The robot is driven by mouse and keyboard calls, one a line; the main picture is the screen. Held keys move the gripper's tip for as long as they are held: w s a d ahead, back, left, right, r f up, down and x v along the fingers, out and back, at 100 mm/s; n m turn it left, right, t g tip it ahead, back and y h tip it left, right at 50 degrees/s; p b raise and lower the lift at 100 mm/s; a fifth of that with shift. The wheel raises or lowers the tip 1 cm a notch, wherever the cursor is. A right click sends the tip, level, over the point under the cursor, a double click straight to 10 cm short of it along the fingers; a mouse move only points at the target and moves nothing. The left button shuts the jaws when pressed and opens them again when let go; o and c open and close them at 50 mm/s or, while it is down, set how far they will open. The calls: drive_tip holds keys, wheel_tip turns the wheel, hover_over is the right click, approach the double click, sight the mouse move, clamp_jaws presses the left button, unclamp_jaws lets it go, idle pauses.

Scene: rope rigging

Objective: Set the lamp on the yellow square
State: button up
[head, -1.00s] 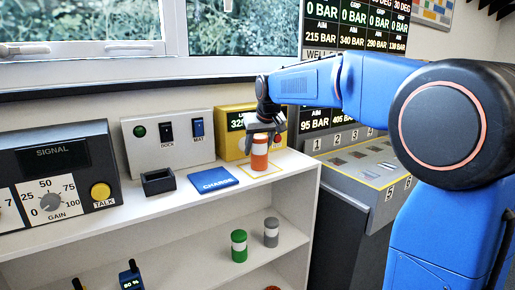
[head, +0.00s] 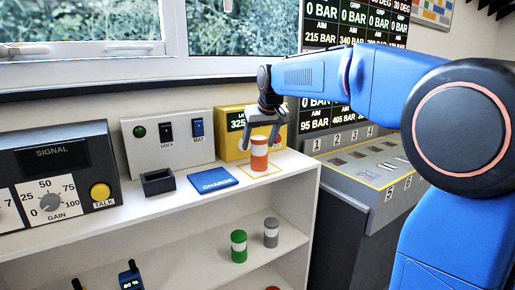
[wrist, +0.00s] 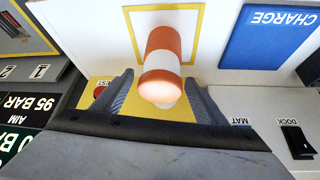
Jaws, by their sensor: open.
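The lamp (head: 259,155), an orange cylinder with a white band, stands upright on the shelf top, inside the yellow square outline (head: 281,171). In the wrist view the lamp (wrist: 158,62) shows its pale, bright top end towards me, with the yellow outline (wrist: 128,20) around its base. My gripper (head: 262,141) is open over the lamp's top, with one finger on each side. In the wrist view the fingers (wrist: 160,97) are spread, with gaps beside the lamp, and hold nothing.
A blue CHARGE pad (head: 213,180) and a black open box (head: 158,182) lie to the left. A yellow-fronted box (head: 230,135) stands close behind the lamp. Green (head: 239,246) and grey (head: 271,232) banded cylinders stand on the lower shelf.

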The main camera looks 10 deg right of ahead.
drive_tip(key=a+v, duration=0.1)
drive_tip(key=v, duration=0.8)
drive_tip(key=s+d+f, duration=0.2)
drive_tip(key=s+f, duration=0.7)
drive_tip(key=s, duration=0.3)
drive_tip(key=s+d+f+m, duration=0.1)
drive_tip(key=s+d+f, duration=0.2)
drive_tip(key=s+f, duration=0.6)
drive_tip(key=s+d+f+g, duration=0.1)
drive_tip(key=s+d+f, duration=0.1)
drive_tip(key=s+f, duration=0.8)
drive_tip(key=s, duration=0.7)
drive_tip(key=shift+s+d+h, duration=0.2)
drive_tip(key=shift+s+h, duration=0.05)
drive_tip(key=shift+h, duration=0.15)
